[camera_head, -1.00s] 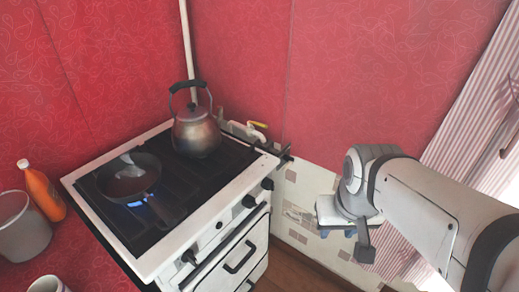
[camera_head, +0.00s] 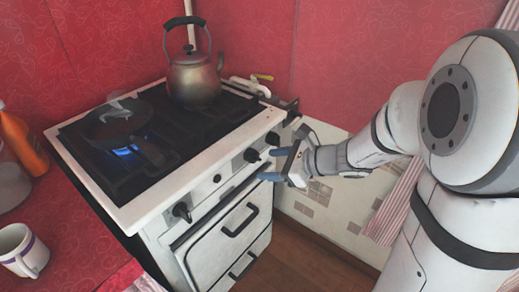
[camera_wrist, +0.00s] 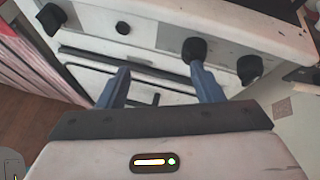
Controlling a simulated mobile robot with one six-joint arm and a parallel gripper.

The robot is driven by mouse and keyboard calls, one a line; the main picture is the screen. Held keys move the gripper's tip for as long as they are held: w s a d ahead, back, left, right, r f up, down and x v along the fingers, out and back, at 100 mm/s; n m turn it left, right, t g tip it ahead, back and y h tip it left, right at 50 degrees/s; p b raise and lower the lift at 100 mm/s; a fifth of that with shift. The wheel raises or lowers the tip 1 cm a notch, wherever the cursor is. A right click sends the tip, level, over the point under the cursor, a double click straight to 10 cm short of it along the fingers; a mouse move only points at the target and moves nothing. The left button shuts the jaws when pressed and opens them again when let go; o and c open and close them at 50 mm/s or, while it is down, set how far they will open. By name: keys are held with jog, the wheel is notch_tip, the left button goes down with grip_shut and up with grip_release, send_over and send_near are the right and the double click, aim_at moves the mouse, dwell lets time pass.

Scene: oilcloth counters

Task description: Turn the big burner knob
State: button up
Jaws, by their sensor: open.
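The white stove's front panel (camera_head: 200,192) carries several black knobs: a left knob (camera_head: 181,211), a small dark button (camera_head: 217,178), and two right knobs (camera_head: 252,155) and (camera_head: 273,138). I cannot tell which one is the big burner knob. My gripper (camera_head: 275,165) is open and empty, in front of the panel near the right knobs. In the wrist view my gripper (camera_wrist: 160,68) has its fingers spread below the panel; the right fingertip overlaps the lower edge of one right knob (camera_wrist: 194,50). Contact cannot be told. The outermost right knob (camera_wrist: 249,68) is beyond that finger.
A dark pan (camera_head: 118,122) sits over a blue flame at the left burner. A kettle (camera_head: 194,80) stands at the back. The oven door handle (camera_head: 239,220) juts out below the panel. A mug (camera_head: 22,250) and an orange bottle (camera_head: 24,143) are on the red counter.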

aim_at(259, 158)
jog(key=w+a+f+m+b, duration=0.1)
jog(key=w+f, duration=0.1)
jog(key=w, duration=0.1)
jog(key=w+a+f+m+t+b, duration=0.1)
jog(key=w+f+m, duration=0.1)
jog(key=w+a+f+m+t, duration=0.1)
jog(key=w+a+f, duration=0.1)
jog(key=w, duration=0.1)
jog(key=shift+w+a+b, duration=0.1)
jog(key=shift+w+b, duration=0.25)
jog(key=shift+b, duration=0.05)
jog(key=c, duration=1)
jog(key=shift+o, duration=0.2)
